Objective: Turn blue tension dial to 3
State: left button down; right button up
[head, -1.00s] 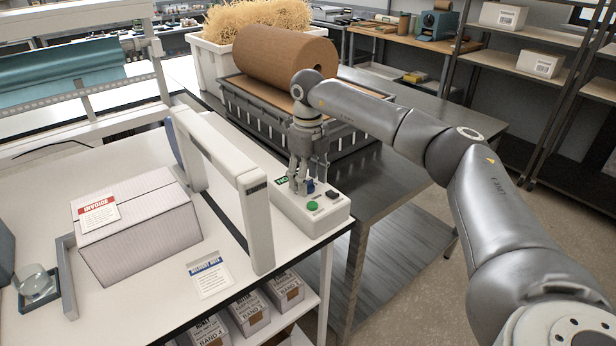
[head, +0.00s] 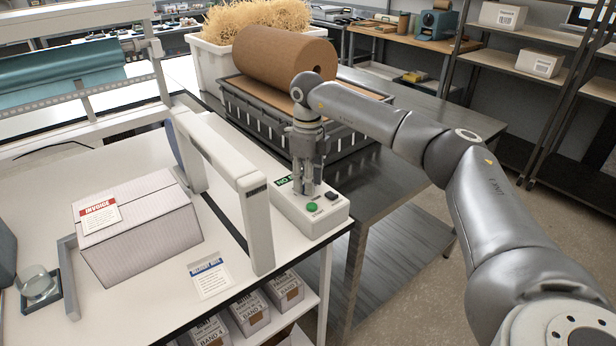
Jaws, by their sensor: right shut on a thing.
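The white control box (head: 310,222) stands at the right end of the white strapping machine on the table. A green button (head: 312,207) and a dark switch (head: 331,196) show on its top. My right gripper (head: 307,188) points down over the box, with its fingers shut on the blue tension dial. The fingers hide the dial, so its setting cannot be read. A green label shows just left of the fingers. My left gripper is out of the picture.
The machine's white arch (head: 258,225) stands close left of the box. A carton with an invoice (head: 140,228) and a delivery note (head: 211,277) lie left of it. A brown paper roll (head: 283,55) rests on a grey crate behind my right wrist.

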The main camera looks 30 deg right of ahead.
jog(key=n+p, duration=0.1)
jog(key=n, duration=0.5)
jog(key=shift+w, duration=0.1)
jog(key=n, duration=0.6)
jog(key=shift+n, duration=0.4)
jog(key=o, duration=1)
